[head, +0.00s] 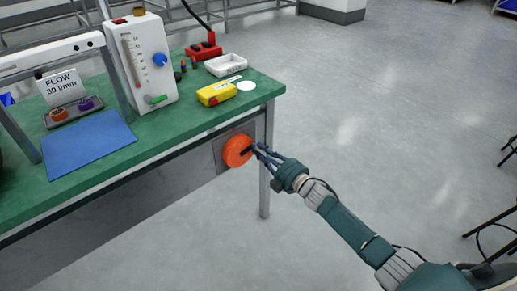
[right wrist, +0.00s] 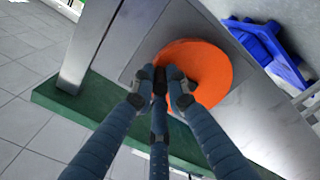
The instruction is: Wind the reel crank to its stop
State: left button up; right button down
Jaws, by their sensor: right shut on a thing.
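The orange reel (head: 236,151) is a round disc on a grey plate (head: 221,158) under the green table's right end. A short dark crank handle stands out from its face, mostly hidden by my fingers. My right gripper (head: 258,150) reaches in from the right and is shut on the crank handle. In the right wrist view the gripper (right wrist: 160,84) has its fingertips together around the dark handle in front of the orange reel (right wrist: 205,62). My left gripper is not in view.
The green table (head: 130,160) carries a white flow meter box (head: 140,65), a blue mat (head: 88,142), a yellow device (head: 216,94) and a white tray (head: 226,65). A table leg (head: 265,190) stands just right of the reel.

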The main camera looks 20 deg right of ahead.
jog(key=shift+s+a+f+m, duration=0.1)
jog(key=shift+s+f+m, duration=0.1)
jog(key=shift+f+m, duration=0.65)
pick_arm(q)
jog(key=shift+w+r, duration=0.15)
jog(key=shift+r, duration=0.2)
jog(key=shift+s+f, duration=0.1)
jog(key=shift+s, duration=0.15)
pick_arm(e)
jog(key=shift+m, duration=0.35)
jog(key=shift+a, duration=0.1)
jog(key=c, duration=1.7)
grip_release()
jog(key=shift+r, duration=0.1)
jog(key=shift+c, duration=0.2)
jog(key=shift+r, duration=0.15)
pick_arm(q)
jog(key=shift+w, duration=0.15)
pick_arm(e)
jog(key=shift+w, duration=0.1)
jog(key=v, duration=1.2)
